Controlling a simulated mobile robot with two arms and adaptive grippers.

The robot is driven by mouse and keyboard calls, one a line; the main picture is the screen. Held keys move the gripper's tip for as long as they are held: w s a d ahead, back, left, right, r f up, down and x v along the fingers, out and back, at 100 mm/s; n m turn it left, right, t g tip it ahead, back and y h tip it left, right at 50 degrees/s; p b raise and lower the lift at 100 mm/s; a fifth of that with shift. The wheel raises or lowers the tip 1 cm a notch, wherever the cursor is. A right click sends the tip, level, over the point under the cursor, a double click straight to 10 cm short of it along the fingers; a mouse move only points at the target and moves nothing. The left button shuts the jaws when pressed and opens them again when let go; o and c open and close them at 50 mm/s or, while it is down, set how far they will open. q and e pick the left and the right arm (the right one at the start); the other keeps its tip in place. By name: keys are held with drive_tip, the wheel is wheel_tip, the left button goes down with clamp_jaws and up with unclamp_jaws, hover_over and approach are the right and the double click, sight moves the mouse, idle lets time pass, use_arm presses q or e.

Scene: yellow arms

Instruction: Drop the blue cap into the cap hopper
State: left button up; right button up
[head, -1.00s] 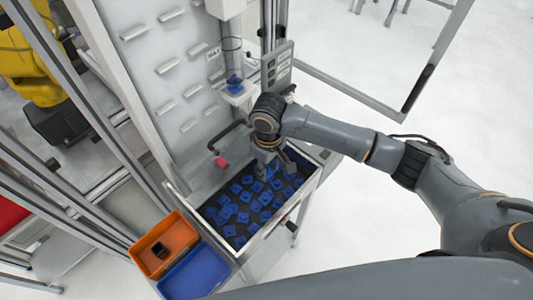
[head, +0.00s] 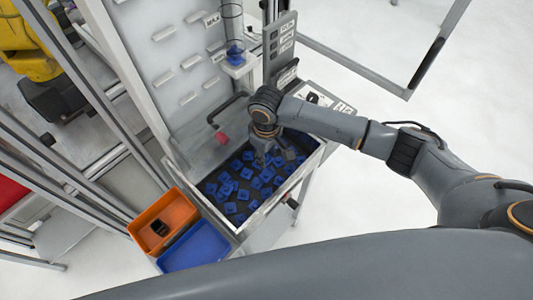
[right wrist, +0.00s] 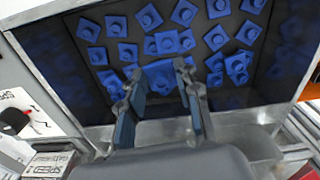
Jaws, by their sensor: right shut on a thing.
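My right gripper (head: 266,156) reaches down over the far part of the dark-floored hopper tray (head: 207,183), which holds many scattered blue caps. In the right wrist view its two fingers (right wrist: 163,82) stand either side of a blue cap (right wrist: 160,72), and the gripper is shut on it. The held cap is partly hidden by the fingers and hard to tell from the caps behind it. Whether it touches them is unclear. My left gripper is not in view.
An orange bin (head: 143,238) with a small dark piece in it and a blue bin (head: 197,250) stand at the tray's near left. A red piece (head: 221,138) is at the tray's back left. A blue part (head: 235,55) sits on a small stand behind.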

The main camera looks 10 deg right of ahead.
sight(267, 157)
drive_tip(key=o, duration=0.8)
drive_tip(key=shift+o, duration=0.2)
drive_tip(key=shift+r, duration=0.1)
wheel_tip(267, 157, up, 12)
